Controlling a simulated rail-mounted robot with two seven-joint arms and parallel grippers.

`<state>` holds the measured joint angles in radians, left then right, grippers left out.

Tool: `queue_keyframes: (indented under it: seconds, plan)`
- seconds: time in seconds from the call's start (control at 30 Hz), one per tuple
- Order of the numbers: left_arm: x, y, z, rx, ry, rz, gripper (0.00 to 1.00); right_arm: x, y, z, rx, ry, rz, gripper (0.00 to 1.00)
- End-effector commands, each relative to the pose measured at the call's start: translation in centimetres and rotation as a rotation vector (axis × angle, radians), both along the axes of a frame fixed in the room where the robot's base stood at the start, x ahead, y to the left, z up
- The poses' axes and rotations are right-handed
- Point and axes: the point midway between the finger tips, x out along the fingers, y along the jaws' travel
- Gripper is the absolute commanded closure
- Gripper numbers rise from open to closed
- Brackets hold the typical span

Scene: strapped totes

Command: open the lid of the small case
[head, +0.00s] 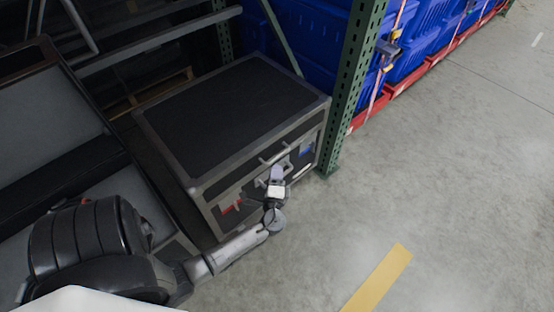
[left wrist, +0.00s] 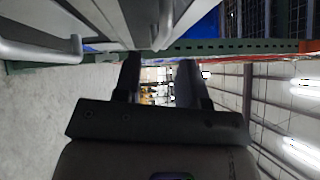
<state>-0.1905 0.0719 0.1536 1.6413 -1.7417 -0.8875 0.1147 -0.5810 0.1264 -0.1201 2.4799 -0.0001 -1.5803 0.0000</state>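The small case (head: 235,108) stands on the floor left of the green rack post, with a black top, grey metal edges and its lid down. Its front has a red part (head: 231,206), a blue part (head: 306,151) and pale bar-like hardware (head: 277,154) between them. My left gripper (head: 278,173) is at the middle of this front, close to the hardware; I cannot tell whether it touches. In the left wrist view the gripper's two fingers (left wrist: 160,78) are apart with nothing between them. Grey case parts and a handle (left wrist: 45,50) show above them. My right gripper is out of view.
A larger dark case (head: 45,105) with grey panels stands at the left. The green rack post (head: 352,90) rises at the case's right corner, with strapped blue totes (head: 425,40) behind it. The concrete floor in front and right is clear, with a yellow stripe (head: 378,278).

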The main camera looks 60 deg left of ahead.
Motion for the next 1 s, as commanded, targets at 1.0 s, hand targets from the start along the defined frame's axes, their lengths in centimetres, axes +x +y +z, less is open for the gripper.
queue_keyframes:
  seconds: [1.0]
  plan:
    - [3.2, 5.1, 0.9, -0.001, -0.001, 0.001, 0.73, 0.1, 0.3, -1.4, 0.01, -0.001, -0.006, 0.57]
